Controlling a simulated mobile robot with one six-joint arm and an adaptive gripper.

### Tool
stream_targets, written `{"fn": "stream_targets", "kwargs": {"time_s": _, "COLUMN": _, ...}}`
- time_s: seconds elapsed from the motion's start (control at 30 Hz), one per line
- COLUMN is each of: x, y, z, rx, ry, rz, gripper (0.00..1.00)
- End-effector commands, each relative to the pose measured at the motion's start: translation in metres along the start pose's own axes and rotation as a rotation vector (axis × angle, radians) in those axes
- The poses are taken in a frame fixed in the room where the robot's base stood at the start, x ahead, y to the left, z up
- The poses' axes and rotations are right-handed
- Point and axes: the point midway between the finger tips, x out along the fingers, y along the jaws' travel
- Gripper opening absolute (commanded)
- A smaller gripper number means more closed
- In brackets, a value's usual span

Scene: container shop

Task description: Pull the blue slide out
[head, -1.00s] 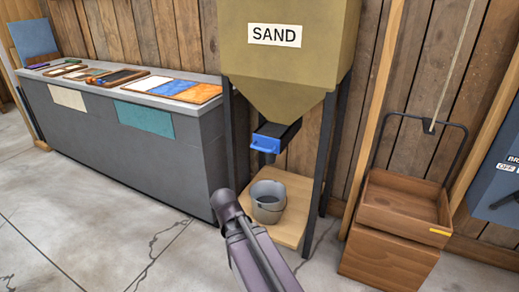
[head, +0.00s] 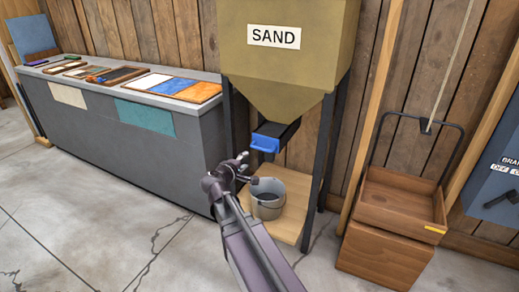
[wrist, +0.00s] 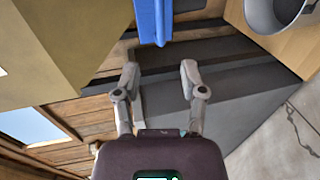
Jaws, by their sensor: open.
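The blue slide (head: 265,144) sits at the mouth of the sand hopper (head: 290,65), below its funnel, with its handle facing out. It also shows at the top of the wrist view (wrist: 153,20), ahead of my fingertips. My gripper (head: 247,168) is open and empty, in front of the slide and a little below and left of it in the head view. In the wrist view the two fingers (wrist: 160,75) are spread, with a gap between them and the slide. Nothing touches the slide.
A grey bucket (head: 267,205) stands on a wooden board (head: 290,232) under the hopper, between dark legs. A grey counter (head: 130,135) with panels and trays is at left. A wooden box with a tray (head: 390,215) is at right. The floor in front is clear.

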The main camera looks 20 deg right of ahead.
Motion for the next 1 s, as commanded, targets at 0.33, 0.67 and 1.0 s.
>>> {"fn": "stream_targets", "kwargs": {"time_s": 0.33, "x": 0.0, "y": 0.0, "z": -0.001, "rx": 0.0, "ry": 0.001, "rz": 0.0, "gripper": 0.54}}
{"fn": "stream_targets", "kwargs": {"time_s": 0.67, "x": 0.019, "y": -0.001, "z": -0.002, "rx": 0.0, "ry": 0.001, "rz": -0.001, "gripper": 0.54}}
{"fn": "stream_targets", "kwargs": {"time_s": 1.0, "x": 0.067, "y": -0.002, "z": -0.003, "rx": 0.001, "ry": 0.0, "rz": 0.0, "gripper": 0.54}}
